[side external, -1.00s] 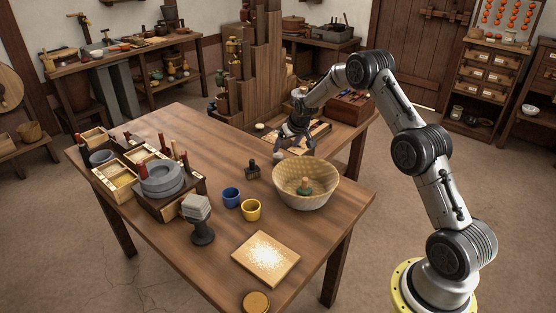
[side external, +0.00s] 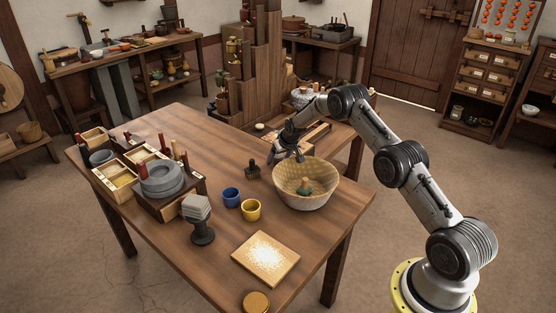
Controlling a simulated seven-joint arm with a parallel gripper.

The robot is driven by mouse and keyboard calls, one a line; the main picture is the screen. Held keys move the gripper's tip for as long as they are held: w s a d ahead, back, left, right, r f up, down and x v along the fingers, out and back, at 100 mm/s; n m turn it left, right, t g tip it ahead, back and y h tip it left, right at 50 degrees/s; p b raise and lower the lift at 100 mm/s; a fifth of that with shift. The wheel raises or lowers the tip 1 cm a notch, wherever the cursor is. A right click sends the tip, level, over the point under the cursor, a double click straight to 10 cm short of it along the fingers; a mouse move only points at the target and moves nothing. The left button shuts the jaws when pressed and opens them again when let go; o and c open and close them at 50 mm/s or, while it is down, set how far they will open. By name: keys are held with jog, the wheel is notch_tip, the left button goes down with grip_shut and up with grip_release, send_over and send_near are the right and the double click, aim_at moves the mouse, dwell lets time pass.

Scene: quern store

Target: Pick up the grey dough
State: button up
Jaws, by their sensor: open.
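My gripper (side external: 288,156) is open, low over the table just behind the woven basket (side external: 322,201), with its fingers pointing down. I cannot clearly make out the grey dough. A small pale grey lump showed at this spot a second ago, and the gripper's fingers now cover that place. I cannot tell whether the lump lies between the fingers or whether they touch it.
The basket holds a green thing with a tan knob (side external: 304,187). A dark stamp (side external: 252,171), a blue cup (side external: 231,195) and a yellow cup (side external: 251,210) stand left of it. A floured board (side external: 265,258) lies in front. Tall wooden columns (side external: 262,80) stand behind.

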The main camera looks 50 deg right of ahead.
jog(key=shift+c, duration=0.3)
grip_shut()
dwell(0.3)
